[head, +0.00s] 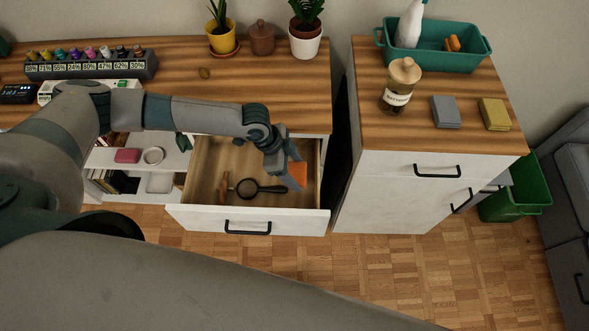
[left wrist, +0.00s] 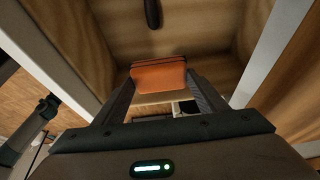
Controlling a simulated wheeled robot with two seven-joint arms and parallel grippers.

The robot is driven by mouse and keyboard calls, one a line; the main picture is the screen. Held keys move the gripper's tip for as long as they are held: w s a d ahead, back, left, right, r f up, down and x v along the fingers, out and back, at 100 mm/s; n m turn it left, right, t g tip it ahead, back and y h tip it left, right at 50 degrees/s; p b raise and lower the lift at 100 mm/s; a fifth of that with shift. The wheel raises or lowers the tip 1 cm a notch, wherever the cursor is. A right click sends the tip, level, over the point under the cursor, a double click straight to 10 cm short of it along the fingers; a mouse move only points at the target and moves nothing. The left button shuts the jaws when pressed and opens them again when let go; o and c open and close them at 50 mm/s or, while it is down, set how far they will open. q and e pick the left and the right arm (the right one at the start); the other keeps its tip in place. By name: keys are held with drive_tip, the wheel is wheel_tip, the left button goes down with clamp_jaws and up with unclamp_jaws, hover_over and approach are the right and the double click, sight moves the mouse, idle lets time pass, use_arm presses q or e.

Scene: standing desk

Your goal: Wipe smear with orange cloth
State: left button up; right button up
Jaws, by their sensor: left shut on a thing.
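My left gripper (head: 290,172) reaches down into the open drawer (head: 190,211) at its right side. It is shut on the orange cloth (head: 299,176), a small folded block. In the left wrist view the cloth (left wrist: 158,76) sits between the two fingertips (left wrist: 160,86). A small brown patch (head: 205,72), which looks like the smear, lies on the wooden desk top (head: 285,85), behind my left forearm. My right gripper is not in view.
The drawer also holds a magnifying glass (head: 247,188) and a wooden-handled item (head: 223,187). Potted plants (head: 222,36) and a brown jar (head: 262,38) stand at the desk's back. A bottle rack (head: 90,69) is at left. Desk top around the patch is clear.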

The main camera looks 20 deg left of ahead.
use_arm(q)
drive_tip(key=o, duration=0.4)
drive_tip(key=shift+c, duration=1.5)
wheel_tip(320, 180, up, 8)
drive_tip(key=d+r+n+p, duration=0.1)
drive_tip(key=d+n+p, duration=0.1)
drive_tip(key=p, duration=0.2)
wheel_tip(320, 180, up, 5)
drive_tip(key=n+t+y+b, duration=0.2)
drive_tip(key=n+t+b, duration=0.1)
drive_tip(key=n, duration=0.3)
hover_over(299, 175)
drive_tip(key=w+a, duration=0.1)
drive_tip(key=w, duration=0.1)
drive_tip(key=a+r+n+y+b, duration=0.1)
drive_tip(key=a+r+n+y, duration=0.1)
drive_tip(key=a+r+n, duration=0.2)
drive_tip(key=shift+s+a+n, duration=0.2)
drive_tip(key=shift+a+n, duration=0.8)
drive_tip(key=shift+n, duration=0.4)
